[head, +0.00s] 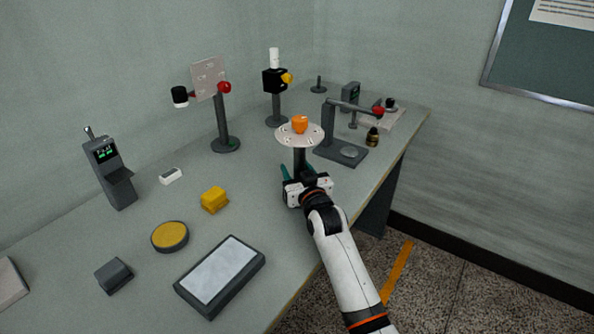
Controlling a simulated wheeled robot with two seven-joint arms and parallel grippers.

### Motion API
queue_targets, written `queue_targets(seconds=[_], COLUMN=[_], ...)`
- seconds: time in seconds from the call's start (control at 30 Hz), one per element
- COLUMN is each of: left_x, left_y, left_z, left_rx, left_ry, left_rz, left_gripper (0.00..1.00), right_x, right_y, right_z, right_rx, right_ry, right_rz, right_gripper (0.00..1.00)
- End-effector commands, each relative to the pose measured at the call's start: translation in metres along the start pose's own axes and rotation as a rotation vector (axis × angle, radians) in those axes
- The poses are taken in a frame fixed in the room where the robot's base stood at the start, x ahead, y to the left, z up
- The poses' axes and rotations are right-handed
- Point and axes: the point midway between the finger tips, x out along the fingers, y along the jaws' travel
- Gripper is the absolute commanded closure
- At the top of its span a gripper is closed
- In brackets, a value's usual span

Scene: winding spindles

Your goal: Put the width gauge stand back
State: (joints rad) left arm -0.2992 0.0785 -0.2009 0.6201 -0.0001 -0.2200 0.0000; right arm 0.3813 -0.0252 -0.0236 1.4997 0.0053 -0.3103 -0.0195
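No label shows which item is the width gauge stand. A post stand with a round, pale, holed disc (287,136) and an orange cup-like piece (300,125) on top stands upright near the table's right edge. My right gripper (302,172) is low at its dark post (299,159). One teal finger shows left of the post, apart from it; the other finger and the post's foot are hidden. Behind it to the right is a dark angled stand (328,125) with a red knob (378,111) and a flat base. My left gripper is not in view.
On the table (140,280) are a dark tray (220,275), a yellow disc (170,237), a yellow block (214,200), a grey block (114,274) and a display device (108,165). Tall stands (222,125) (276,105) line the back. A small dark bottle (373,137) is near the right edge.

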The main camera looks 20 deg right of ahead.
Motion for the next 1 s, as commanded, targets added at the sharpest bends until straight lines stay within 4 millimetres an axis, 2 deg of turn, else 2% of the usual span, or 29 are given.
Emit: queue_targets(seconds=[0.17,0.27,0.7,0.83,1.0], left_x=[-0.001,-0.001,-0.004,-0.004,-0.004], left_y=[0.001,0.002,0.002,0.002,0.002], left_z=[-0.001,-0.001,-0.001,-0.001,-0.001], left_rx=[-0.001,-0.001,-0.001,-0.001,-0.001], left_ry=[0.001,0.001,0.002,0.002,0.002], left_rz=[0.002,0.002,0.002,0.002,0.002], left_gripper=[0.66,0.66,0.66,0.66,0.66], right_x=[0.0,-0.01,-0.098,-0.113,-0.12], right_y=[0.0,0.0,0.0,0.0,0.0], right_z=[0.003,0.001,0.001,0.001,0.002], right_rx=[0.0,0.0,-0.001,-0.001,0.0], right_ry=[-0.001,0.002,0.002,0.001,0.0], right_rz=[0.0,0.0,0.0,0.0,0.0], right_gripper=[0.51,0.51,0.51,0.51,0.51])
